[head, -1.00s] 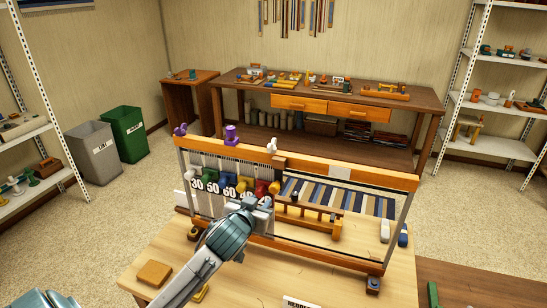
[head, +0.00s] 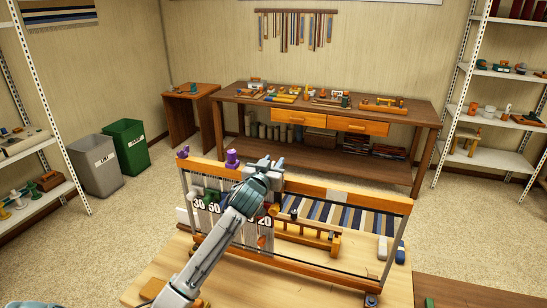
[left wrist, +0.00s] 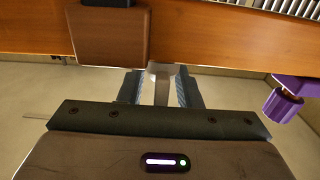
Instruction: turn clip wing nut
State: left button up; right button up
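The loom's orange top beam (head: 385,201) runs across the head view, and its wood also crosses the top of the left wrist view (left wrist: 220,40). My left gripper (head: 266,164) is at this beam, right of the purple clip (head: 232,158). In the left wrist view, the two fingers of my left gripper (left wrist: 160,90) stand apart on either side of a pale wing nut (left wrist: 161,84), with narrow gaps showing. In the head view the gripper hides the nut. My right gripper is not in view.
A brown block (left wrist: 107,35) sits on the beam close to my left gripper in the wrist view. Another purple clip (head: 183,152) is at the beam's left end. Number tags and coloured pieces hang below the beam, partly behind my arm. A workbench (head: 225,95) stands behind.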

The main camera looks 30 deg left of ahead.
pick_arm(q)
jog(key=shift+w, duration=0.35)
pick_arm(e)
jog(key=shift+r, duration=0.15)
pick_arm(q)
jog(key=shift+c, duration=0.4)
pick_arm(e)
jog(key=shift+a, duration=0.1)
pick_arm(q)
grip_shut()
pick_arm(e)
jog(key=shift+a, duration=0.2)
pick_arm(q)
jog(key=shift+f, duration=0.1)
